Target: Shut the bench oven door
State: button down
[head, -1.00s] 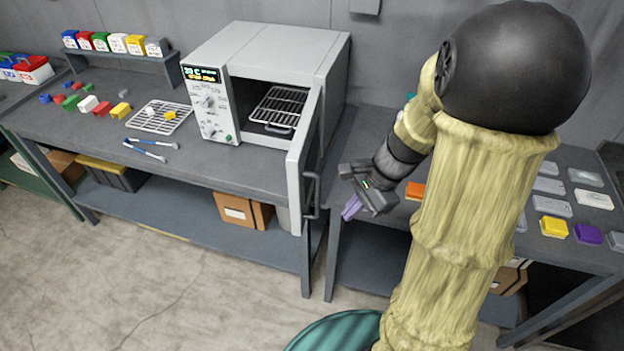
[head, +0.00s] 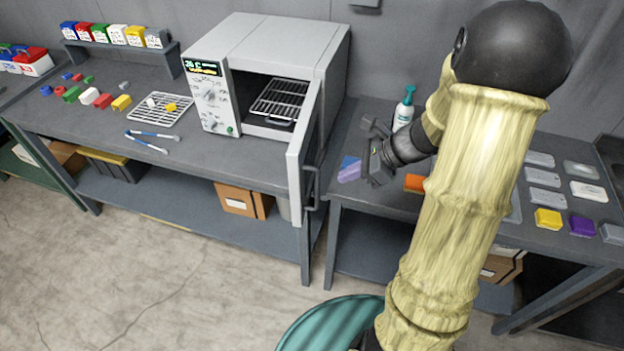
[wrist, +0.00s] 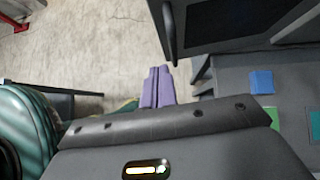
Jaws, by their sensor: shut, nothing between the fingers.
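The bench oven (head: 265,45) stands on the left bench. Its door (head: 300,160) is wide open, swung out toward the front on the right side of the oven, with its handle (head: 314,188) on the right-hand face. The oven cavity is exposed, with a wire rack (head: 280,98) inside. My gripper (head: 348,174) is to the right of the door, apart from it in the picture, over the left end of the right bench. Its purple fingers (wrist: 158,87) are together and empty. In the wrist view a dark panel, apparently the door (wrist: 240,22), is beyond the fingers to the upper right.
A green-capped bottle (head: 403,113) and an orange block (head: 415,183) are on the right bench near my arm. A blue card (wrist: 262,81) lies there too. A wire grid (head: 160,108) and blue-handled tongs (head: 152,140) lie left of the oven. A teal-topped round object (head: 330,325) stands on the floor.

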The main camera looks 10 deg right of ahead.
aim_at(300, 187)
jog(key=shift+w+a+f+p, duration=0.4)
jog(key=shift+w+a+f, duration=0.3)
jog(key=shift+a, duration=0.6)
jog(key=shift+w+a+f+p, duration=0.45)
jog(key=shift+a+f, duration=0.4)
jog(key=shift+a, duration=0.45)
jog(key=shift+w+a+f+p, duration=0.35)
jog(key=shift+w+a+f, duration=0.35)
jog(key=shift+a, duration=0.6)
jog(key=shift+s, duration=0.1)
